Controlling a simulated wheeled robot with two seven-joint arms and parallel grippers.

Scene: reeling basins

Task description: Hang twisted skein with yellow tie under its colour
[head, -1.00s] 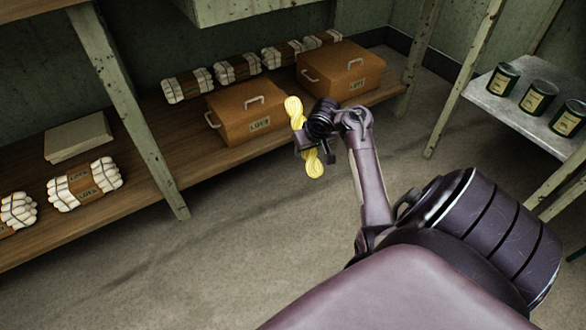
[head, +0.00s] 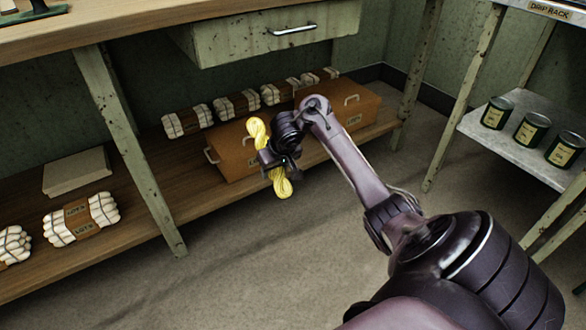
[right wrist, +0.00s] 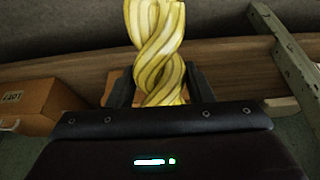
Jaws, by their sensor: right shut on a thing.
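The twisted skein (head: 257,132) is yellow and hangs upright, slightly tilted, in my right gripper (head: 272,160). The gripper is shut around its middle, in front of the lower shelf and above the floor. In the right wrist view the skein (right wrist: 158,45) shows pale and yellow strands twisted together, between the two fingers (right wrist: 160,88). I cannot make out a separate tie on it. No hanging place with colours is in view. My left gripper is not in view.
Brown boxes (head: 228,165) and bundled white skeins (head: 82,218) fill the lower shelf (head: 130,235). A drawer (head: 260,38) hangs under the table top (head: 120,25) above. At right, green cans (head: 532,130) stand on a grey shelf (head: 490,148) below a drip rack label (head: 556,10). The floor between is clear.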

